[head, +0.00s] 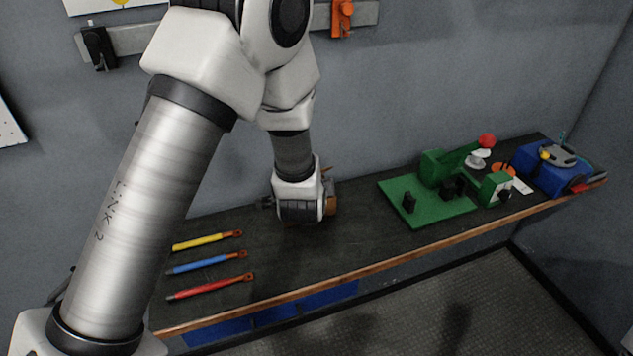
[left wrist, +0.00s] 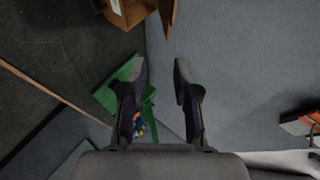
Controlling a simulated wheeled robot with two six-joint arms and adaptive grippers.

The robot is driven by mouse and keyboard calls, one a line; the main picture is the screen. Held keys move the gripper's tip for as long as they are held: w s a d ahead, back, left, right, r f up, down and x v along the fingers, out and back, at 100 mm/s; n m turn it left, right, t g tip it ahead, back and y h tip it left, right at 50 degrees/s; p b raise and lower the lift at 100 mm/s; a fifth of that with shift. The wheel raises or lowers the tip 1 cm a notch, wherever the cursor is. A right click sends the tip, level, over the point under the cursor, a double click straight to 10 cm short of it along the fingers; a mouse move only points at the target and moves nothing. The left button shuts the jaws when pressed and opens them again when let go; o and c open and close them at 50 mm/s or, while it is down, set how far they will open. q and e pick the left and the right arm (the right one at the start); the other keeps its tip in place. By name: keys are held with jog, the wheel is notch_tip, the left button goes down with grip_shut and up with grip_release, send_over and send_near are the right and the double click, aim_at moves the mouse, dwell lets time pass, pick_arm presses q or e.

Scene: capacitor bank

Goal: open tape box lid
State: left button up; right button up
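The tape box appears as a brown box (left wrist: 130,12) at the top of the left wrist view, cut off by the frame edge. A brown flap (left wrist: 168,16), perhaps its lid, stands at its right side. In the head view only a brown sliver of the box (head: 331,196) shows beside my wrist. My left gripper (left wrist: 158,70) is open, with nothing between its fingers. Its fingertips look apart from the box and flap. In the head view my wrist hides the left gripper's fingers. My right gripper is in neither view.
Yellow, blue and red tools (head: 205,262) lie on the dark bench (head: 330,250) at left. A green fixture (head: 425,205) stands right of my wrist, with a blue case (head: 545,172) at the far right. The grey wall (head: 400,90) rises close behind.

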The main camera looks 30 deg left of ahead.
pick_arm(q)
jog(key=v, duration=0.8)
jog(key=shift+s+d+r, duration=0.15)
jog(key=shift+s+d, duration=0.05)
jog(key=shift+s, duration=0.05)
jog(key=shift+a, duration=0.1)
